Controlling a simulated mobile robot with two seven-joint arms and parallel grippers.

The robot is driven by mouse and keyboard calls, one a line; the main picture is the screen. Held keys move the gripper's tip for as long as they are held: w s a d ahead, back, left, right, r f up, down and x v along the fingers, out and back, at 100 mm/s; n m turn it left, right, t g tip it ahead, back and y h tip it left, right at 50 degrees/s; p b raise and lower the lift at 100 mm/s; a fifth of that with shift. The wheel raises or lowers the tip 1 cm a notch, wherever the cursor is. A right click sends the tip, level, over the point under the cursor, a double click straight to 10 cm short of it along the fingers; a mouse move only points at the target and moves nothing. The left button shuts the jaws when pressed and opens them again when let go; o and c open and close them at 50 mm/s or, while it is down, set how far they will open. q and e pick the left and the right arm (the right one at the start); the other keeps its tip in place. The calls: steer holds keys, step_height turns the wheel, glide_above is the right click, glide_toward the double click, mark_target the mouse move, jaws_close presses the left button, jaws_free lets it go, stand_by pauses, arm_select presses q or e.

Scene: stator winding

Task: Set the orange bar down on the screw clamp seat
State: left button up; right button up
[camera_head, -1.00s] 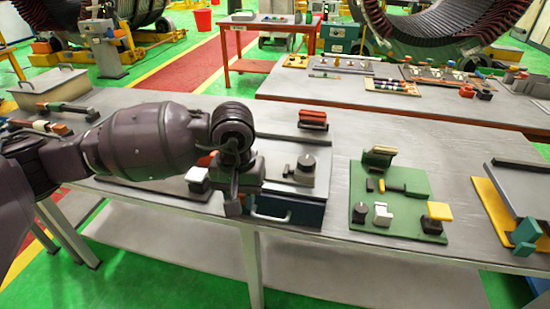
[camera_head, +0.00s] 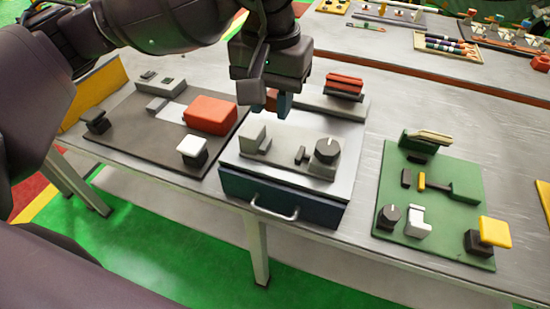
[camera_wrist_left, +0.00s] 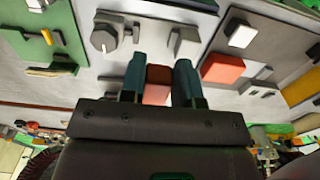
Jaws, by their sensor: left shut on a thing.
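My left gripper (camera_head: 271,102) points down over the back part of the grey-topped box with the blue drawer. It is shut on the orange bar (camera_wrist_left: 157,84), which shows between the teal fingertips in the left wrist view; in the head view it is mostly hidden by the fingers. The screw clamp seat (camera_head: 285,157) is a grey base on the box top, with an upright block at its left and a round knob at its right. It also shows in the left wrist view (camera_wrist_left: 144,43), beyond the fingertips. The bar is apart from the seat. My right gripper is not in view.
A red ribbed block (camera_head: 345,84) stands behind the seat on the right. A dark board (camera_head: 135,135) with a red-orange block and a white-topped button lies to the left. A green board (camera_head: 450,220) with a yellow-topped button lies to the right.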

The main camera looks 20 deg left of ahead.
mark_target(273, 177)
arm_select(q)
step_height(273, 177, down, 14)
steer(key=shift+w+f+b, duration=0.1)
steer(key=shift+f+b, duration=0.1)
steer(key=shift+b, duration=0.1)
steer(key=shift+f, duration=0.1)
stand_by(0.3)
steer(key=shift+f, duration=0.1)
steer(key=o, duration=1)
step_height(273, 177, up, 12)
steer(key=shift+r, duration=0.25)
